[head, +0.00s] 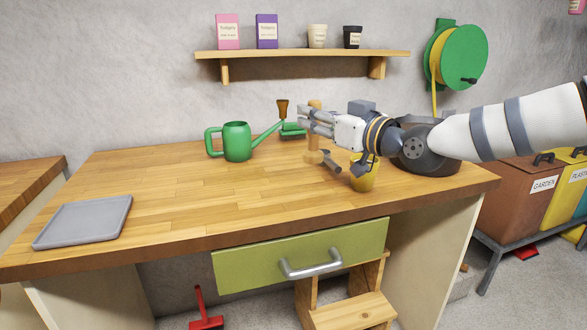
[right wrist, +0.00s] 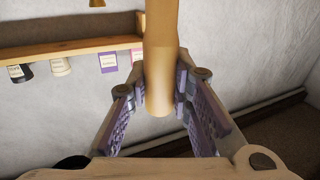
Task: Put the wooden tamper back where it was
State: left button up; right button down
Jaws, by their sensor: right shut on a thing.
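The wooden tamper (head: 312,143) is upright above the back right part of the workbench, with its wide foot low by the bench top. I cannot tell whether the foot touches the wood. My right gripper (head: 308,121) comes in from the right and is shut on the tamper's shaft. In the right wrist view the pale wooden shaft (right wrist: 161,55) runs between the two fingers of the right gripper (right wrist: 162,95). The gripper covers part of the shaft in the head view. My left gripper is not in view.
A green watering can (head: 237,142) stands left of the tamper. A yellow pot (head: 364,173) stands to the right front, under my arm. A grey tray (head: 82,222) lies at the left. A shelf (head: 300,55) with boxes and pots hangs above. The bench's middle is clear.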

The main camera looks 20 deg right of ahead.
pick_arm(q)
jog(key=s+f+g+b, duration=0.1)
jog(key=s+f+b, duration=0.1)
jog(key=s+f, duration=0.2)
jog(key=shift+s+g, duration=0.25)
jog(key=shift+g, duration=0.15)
pick_arm(e)
jog(key=shift+w+a+f, duration=0.25)
jog(key=shift+w+f, duration=1)
jog(key=shift+f, duration=0.55)
jog(key=shift+w+a+f, duration=0.2)
jog(key=shift+w+f, duration=1.1)
jog(key=shift+f, duration=0.55)
jog(key=shift+w+a+f, duration=0.25)
jog(key=shift+w+f, duration=1)
jog(key=shift+f, duration=0.55)
pick_arm(q)
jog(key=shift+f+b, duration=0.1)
jog(key=shift+b, duration=0.2)
pick_arm(e)
jog(key=shift+f, duration=0.1)
jog(key=shift+f, duration=0.2)
jog(key=c, duration=1.5)
grip_release()
jog(key=shift+o, duration=0.3)
jog(key=shift+r, duration=0.15)
